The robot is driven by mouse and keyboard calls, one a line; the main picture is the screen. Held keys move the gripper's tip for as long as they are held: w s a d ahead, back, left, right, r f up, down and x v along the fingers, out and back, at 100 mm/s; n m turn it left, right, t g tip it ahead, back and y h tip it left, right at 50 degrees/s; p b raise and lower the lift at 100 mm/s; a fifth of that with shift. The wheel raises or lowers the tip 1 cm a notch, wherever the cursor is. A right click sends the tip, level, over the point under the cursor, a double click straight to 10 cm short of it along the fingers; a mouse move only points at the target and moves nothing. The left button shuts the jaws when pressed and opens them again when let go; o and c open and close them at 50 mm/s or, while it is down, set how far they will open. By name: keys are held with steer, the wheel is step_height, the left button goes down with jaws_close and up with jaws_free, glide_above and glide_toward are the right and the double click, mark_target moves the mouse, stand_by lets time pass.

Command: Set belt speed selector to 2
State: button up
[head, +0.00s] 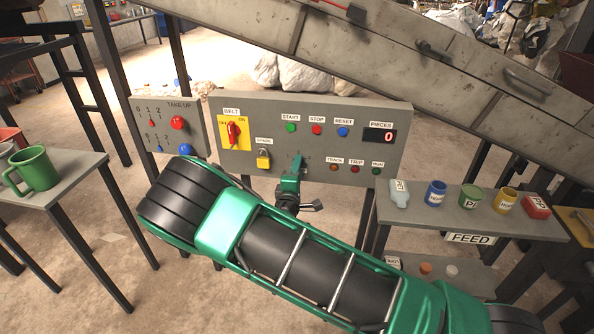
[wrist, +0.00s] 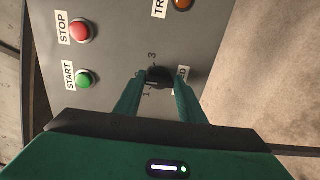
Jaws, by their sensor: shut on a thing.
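The belt speed selector shows in the wrist view as a small dark knob (wrist: 160,73) on the grey panel, with a 1 and a 3 printed beside it and a label ending in D, partly hidden. My gripper (wrist: 160,84) has its two green fingers on either side of the knob and is shut on it. I cannot tell which number the knob points at. In the head view my gripper (head: 297,166) is at the panel's lower middle, below the start and stop buttons, and hides the knob.
The grey control panel (head: 392,155) carries a green start button (head: 291,127), a red stop button (head: 317,130), a blue reset button (head: 342,132) and a padlock (head: 263,160). A shelf (head: 400,214) with several containers stands at right. A table (head: 60,190) with a green mug is at left.

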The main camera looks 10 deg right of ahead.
steer(key=shift+s+d+f, duration=0.1)
steer(key=shift+f, duration=0.1)
stand_by(0.4)
steer(key=o, duration=1)
steer(key=shift+o, duration=0.2)
steer(key=shift+r, duration=0.1)
steer(key=v, duration=1)
steer(key=shift+s+a, duration=0.2)
steer(key=shift+s, duration=0.1)
